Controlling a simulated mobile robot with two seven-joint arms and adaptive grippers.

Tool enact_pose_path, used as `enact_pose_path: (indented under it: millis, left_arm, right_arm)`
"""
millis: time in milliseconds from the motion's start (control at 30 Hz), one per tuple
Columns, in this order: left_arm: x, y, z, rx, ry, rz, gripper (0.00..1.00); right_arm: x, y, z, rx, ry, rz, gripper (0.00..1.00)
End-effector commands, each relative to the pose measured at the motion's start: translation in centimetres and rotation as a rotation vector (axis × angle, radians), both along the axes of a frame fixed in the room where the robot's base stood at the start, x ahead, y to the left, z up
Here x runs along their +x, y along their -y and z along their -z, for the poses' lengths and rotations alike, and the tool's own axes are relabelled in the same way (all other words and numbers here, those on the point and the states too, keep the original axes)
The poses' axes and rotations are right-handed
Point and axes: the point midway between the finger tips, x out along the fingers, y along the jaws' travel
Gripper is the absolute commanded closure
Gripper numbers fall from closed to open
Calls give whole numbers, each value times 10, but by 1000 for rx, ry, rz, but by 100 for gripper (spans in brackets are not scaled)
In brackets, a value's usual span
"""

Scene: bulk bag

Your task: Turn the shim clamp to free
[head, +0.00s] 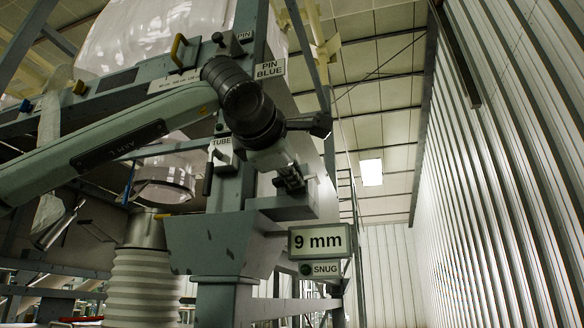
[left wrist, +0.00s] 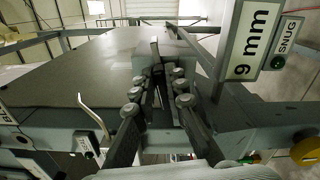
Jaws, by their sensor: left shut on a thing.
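My left gripper (head: 292,184) reaches in from the left in the head view, in front of the grey post. Its fingers also show in the left wrist view (left wrist: 160,82). They are closed around a dark upright piece (left wrist: 155,52), which I take to be the handle of the shim clamp; the fingers hide most of it. The grey block (head: 285,207) sits just below the fingertips. Beside it is a display reading "9 mm" (head: 319,241), with a SNUG plate (head: 326,269) below and a dark green lamp (head: 306,269). My right gripper is not in view.
A white ribbed tube (head: 146,288) stands at lower left. Space right of the post, toward the corrugated wall (head: 500,160), looks open.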

Motion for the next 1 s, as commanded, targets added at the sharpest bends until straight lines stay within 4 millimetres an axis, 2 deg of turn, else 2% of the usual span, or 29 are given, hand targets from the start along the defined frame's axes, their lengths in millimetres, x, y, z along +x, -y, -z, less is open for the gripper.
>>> enact_pose_path:
  millis: [400, 967, 1000]
  left_arm:
    - [2, -3, 2, 183, 60, -7, 100]
    - [2, -3, 1, 211, 72, -9, 100]
    - [2, -3, 1, 211, 72, -9, 86]
  right_arm:
    - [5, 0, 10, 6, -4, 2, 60]
    - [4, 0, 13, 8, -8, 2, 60]
    - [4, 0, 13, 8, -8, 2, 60]
